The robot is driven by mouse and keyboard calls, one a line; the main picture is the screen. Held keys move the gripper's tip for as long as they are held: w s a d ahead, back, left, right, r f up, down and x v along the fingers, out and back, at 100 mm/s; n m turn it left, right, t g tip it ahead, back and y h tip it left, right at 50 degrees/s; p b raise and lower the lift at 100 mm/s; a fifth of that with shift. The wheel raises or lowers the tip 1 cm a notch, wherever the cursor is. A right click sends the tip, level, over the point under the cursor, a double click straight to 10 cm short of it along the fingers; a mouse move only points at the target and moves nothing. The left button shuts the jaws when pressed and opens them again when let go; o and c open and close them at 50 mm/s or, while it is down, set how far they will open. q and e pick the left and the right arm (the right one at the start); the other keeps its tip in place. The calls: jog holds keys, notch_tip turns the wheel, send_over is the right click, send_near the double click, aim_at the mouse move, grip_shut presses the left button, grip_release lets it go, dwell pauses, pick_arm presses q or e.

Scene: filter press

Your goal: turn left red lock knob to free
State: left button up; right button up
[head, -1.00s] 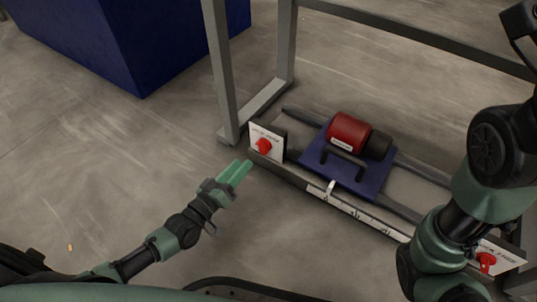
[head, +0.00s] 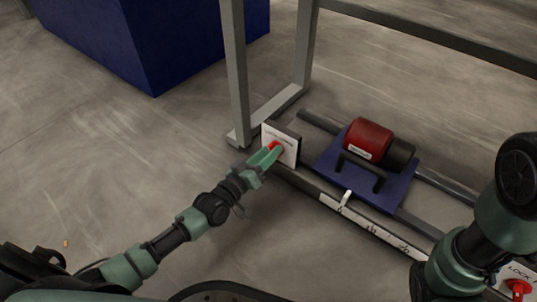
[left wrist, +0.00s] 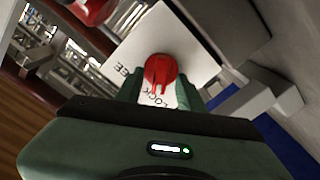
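The left red lock knob (head: 276,146) sits on a white label plate (head: 291,150) at the left end of the press rail. My left gripper (head: 268,157) reaches it from the lower left. In the left wrist view the red knob (left wrist: 160,70) lies between my two green fingertips (left wrist: 160,90), one on each side. The fingers stand apart and look open; I cannot tell whether they touch the knob. The plate (left wrist: 190,45) shows the words "LOCK" and "FREE", partly covered. The knob's exact angle is hard to read. My right gripper is out of sight.
A blue carriage (head: 393,193) with a red and black motor (head: 369,139) sits on the rails right of the knob. A second red knob (head: 517,287) is at lower right, near my right arm. A grey frame post (head: 236,75) and blue box (head: 150,45) stand behind.

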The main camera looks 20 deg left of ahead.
pick_arm(q)
grip_shut()
jog(key=shift+s+d+m+p, duration=0.1)
jog(key=shift+d+m+p, duration=0.05)
jog(key=shift+m+p, duration=1.85)
jog(key=shift+s+d+m+p, duration=0.1)
jog(key=shift+m+p, duration=1.3)
jog(key=shift+m, duration=1.2)
jog(key=shift+d+m+p, duration=0.15)
jog(key=shift+m+p, duration=1.55)
jog(key=shift+m, duration=0.6)
jog(key=shift+f, duration=0.1)
grip_release()
